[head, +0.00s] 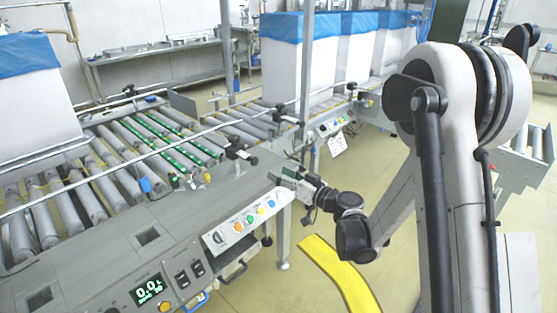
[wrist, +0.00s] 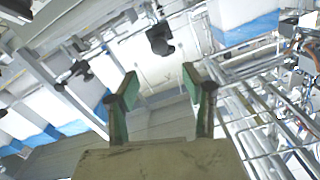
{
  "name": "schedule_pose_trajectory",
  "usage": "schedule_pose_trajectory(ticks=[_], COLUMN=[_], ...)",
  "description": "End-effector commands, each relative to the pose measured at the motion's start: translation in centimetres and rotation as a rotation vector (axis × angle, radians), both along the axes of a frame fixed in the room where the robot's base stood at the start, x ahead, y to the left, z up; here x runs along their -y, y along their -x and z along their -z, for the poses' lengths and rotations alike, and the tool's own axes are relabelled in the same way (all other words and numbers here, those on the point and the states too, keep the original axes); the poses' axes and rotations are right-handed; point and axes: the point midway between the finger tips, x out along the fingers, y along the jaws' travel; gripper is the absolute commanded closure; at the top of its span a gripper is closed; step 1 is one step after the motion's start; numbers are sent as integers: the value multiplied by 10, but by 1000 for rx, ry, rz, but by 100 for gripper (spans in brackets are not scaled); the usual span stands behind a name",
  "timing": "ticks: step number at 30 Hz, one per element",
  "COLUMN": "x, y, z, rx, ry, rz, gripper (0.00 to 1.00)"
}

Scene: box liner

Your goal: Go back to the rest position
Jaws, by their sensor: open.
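My gripper (head: 288,180) is at the end of my arm in the head view, by the right edge of the conveyor's control panel (head: 243,222). In the wrist view my gripper (wrist: 160,88) shows two green-lined fingers set apart with nothing between them. The gripper is open and empty. Its fingertips are small in the head view, and I cannot tell whether they touch the panel edge.
A roller conveyor (head: 120,150) fills the left. White boxes with blue liners stand at left (head: 32,95) and at the back (head: 300,60). A yellow floor strip (head: 335,272) lies below my arm. Open floor lies between the conveyor and my arm.

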Motion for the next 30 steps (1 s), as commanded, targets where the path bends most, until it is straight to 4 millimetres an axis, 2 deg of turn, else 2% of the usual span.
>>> schedule_pose_trajectory(ticks=[5, 14, 21, 30], x=[-1, 3, 15, 39], y=[10, 49, 90, 151], z=[-18, -56, -77, -94], rx=[-48, -201, -323, -469], ry=[34, 139, 221, 325], rz=[-6, 0, 34, 111], gripper=[55, 55, 55, 55])
